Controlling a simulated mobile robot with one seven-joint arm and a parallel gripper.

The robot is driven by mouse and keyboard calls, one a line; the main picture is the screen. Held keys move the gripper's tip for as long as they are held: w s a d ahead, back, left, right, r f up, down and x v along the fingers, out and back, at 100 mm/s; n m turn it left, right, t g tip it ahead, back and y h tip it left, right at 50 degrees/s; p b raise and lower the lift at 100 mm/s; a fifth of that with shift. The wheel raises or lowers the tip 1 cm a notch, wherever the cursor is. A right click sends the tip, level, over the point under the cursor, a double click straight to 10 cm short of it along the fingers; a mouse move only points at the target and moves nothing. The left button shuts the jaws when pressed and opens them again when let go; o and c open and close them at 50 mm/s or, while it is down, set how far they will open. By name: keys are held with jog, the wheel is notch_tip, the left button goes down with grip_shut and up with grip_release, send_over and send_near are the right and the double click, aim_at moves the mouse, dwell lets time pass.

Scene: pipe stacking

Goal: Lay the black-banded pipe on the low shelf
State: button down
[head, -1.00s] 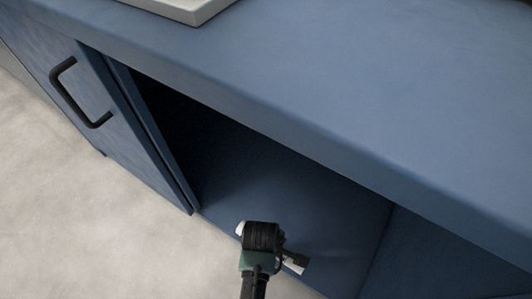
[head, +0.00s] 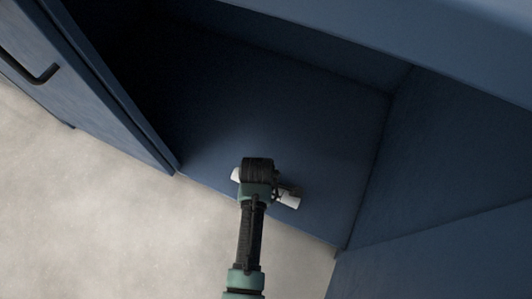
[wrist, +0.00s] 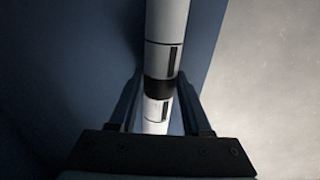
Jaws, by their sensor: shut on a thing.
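The black-banded pipe is white with dark markings. Its ends show on either side of my gripper in the head view (head: 288,200). In the wrist view the pipe (wrist: 166,22) runs up the picture, and its black band lies between the fingers. My gripper (wrist: 158,95) is shut on the pipe at or near the band. The low shelf (head: 325,165) is the dark blue floor of the open cabinet bay. The pipe is over the shelf's front part, near its edge. I cannot tell whether it touches the shelf. My wrist hides the pipe's middle in the head view.
A blue cabinet door or panel with a black handle (head: 40,75) stands left of the bay. The blue counter (head: 440,35) overhangs at the upper right. A side wall (head: 440,150) bounds the bay on the right. Pale floor (head: 120,220) lies in front.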

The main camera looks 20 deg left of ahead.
jog(key=shift+f, duration=0.6)
dwell(0.7)
jog(key=shift+c, duration=2.1)
grip_release()
jog(key=shift+o, duration=0.8)
jog(key=shift+s, duration=0.1)
notch_tip(320, 180, up, 13)
jog(key=s+p, duration=0.2)
jog(key=p, duration=0.7)
jog(key=shift+p, duration=0.4)
